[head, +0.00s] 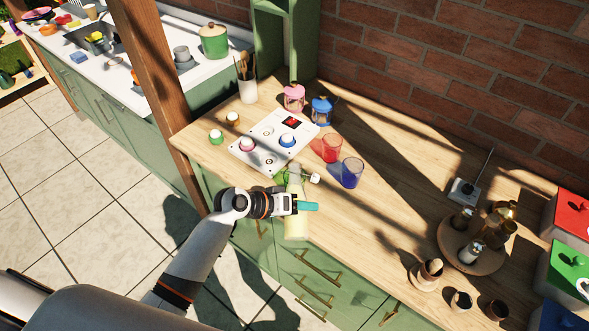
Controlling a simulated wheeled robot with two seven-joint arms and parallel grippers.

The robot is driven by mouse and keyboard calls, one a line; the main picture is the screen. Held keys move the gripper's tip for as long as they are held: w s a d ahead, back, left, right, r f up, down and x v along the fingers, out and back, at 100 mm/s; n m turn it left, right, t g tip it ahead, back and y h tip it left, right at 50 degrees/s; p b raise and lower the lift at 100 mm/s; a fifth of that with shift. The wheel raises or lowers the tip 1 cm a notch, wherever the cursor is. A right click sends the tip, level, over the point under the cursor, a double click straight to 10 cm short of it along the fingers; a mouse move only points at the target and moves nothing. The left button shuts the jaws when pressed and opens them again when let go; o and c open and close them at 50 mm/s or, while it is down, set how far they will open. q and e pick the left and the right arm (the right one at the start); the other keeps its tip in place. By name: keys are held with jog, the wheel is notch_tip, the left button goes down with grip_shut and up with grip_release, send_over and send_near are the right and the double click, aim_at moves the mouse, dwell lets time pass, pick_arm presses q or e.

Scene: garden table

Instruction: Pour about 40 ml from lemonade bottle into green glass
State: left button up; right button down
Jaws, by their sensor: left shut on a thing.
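The lemonade bottle (296,228), clear with pale yellow liquid low down, is near the table's front edge and looks about upright. My left gripper (305,206), with a teal fingertip showing, is shut on it around its middle and hides part of it. I cannot tell whether its base is clear of the table. A green patch (281,178) shows just behind the bottle's upper part. It may be the green glass, but it is mostly hidden and I cannot tell. A red glass (331,149) and a blue glass (351,173) stand behind and to the right. My right gripper is not in view.
A small white-ended object (315,178) is right of the bottle's neck. A white panel with knobs (268,134) and pink (294,97) and blue lanterns (321,110) stand behind. A round tray (448,240) of bottles is at right. The table between the blue glass and tray is mostly clear.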

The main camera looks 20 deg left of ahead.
pick_arm(q)
jog(key=shift+s+d+r+n+g+p, duration=0.1)
jog(key=shift+s+r+n+g+p, duration=0.25)
jog(key=shift+g+p, duration=0.3)
jog(key=shift+n+p, duration=0.25)
jog(key=shift+p, duration=0.25)
jog(key=shift+g+p, duration=0.45)
jog(key=shift+p, duration=0.15)
jog(key=shift+r+n+h+p, duration=0.2)
jog(key=shift+n+h+p, duration=0.1)
jog(key=shift+p, duration=0.1)
jog(key=shift+s+d+r+g, duration=0.1)
jog(key=shift+s+d+g, duration=0.05)
jog(key=shift+g, duration=0.15)
jog(key=shift+s, duration=0.1)
jog(key=shift+s+d, duration=0.15)
jog(key=shift+s, duration=0.1)
jog(key=shift+s, duration=0.1)
jog(key=shift+s+r+p, duration=0.1)
jog(key=shift+r+p, duration=0.15)
jog(key=shift+p, duration=0.4)
dwell(0.9)
